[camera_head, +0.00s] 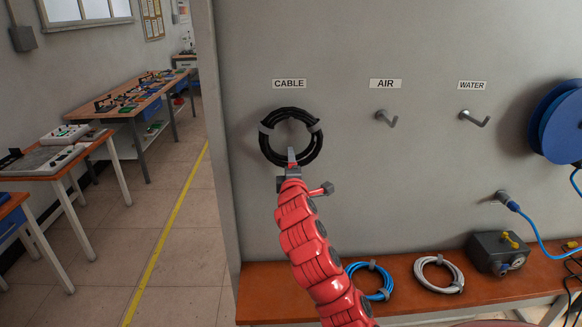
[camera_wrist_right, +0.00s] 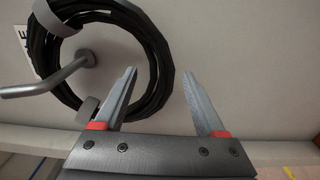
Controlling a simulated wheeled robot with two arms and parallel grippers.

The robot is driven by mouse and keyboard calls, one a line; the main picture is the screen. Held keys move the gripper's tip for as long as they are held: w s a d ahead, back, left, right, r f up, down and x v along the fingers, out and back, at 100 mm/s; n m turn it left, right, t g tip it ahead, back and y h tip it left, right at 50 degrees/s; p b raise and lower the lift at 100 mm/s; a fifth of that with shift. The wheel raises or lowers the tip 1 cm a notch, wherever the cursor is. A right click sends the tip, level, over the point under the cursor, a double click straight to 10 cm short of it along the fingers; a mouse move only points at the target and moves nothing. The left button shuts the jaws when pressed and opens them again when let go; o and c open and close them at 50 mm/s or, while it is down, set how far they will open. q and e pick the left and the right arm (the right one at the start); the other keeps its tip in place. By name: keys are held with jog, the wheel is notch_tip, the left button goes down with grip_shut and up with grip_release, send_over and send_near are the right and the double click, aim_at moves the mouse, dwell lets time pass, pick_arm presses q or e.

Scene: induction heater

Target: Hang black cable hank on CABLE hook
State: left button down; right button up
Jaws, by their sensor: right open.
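The black cable hank (camera_head: 265,142) is against the wall just under the CABLE sign (camera_head: 289,84), its loop upright. In the right wrist view the hank (camera_wrist_right: 150,50) surrounds the metal CABLE hook (camera_wrist_right: 45,83), which passes through the loop's opening. In the head view I cannot make out this hook. My right gripper (camera_head: 291,158) is at the bottom of the loop. In the right wrist view its fingers (camera_wrist_right: 160,75) are spread, with part of the hank showing behind and between the tips. Whether they touch it is unclear. My left gripper is out of view.
The AIR hook (camera_head: 386,118) and WATER hook (camera_head: 474,118) are bare. A blue hank (camera_head: 372,280), a white hank (camera_head: 438,273) and a grey box (camera_head: 497,253) are on the orange bench (camera_head: 412,311). A blue hose reel (camera_head: 558,122) is at right.

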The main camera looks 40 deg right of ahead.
jog(key=shift+s, duration=0.1)
jog(key=p+v, duration=1.2)
jog(key=v, duration=0.5)
jog(key=shift+s+p, duration=0.15)
jog(key=shift+p, duration=0.2)
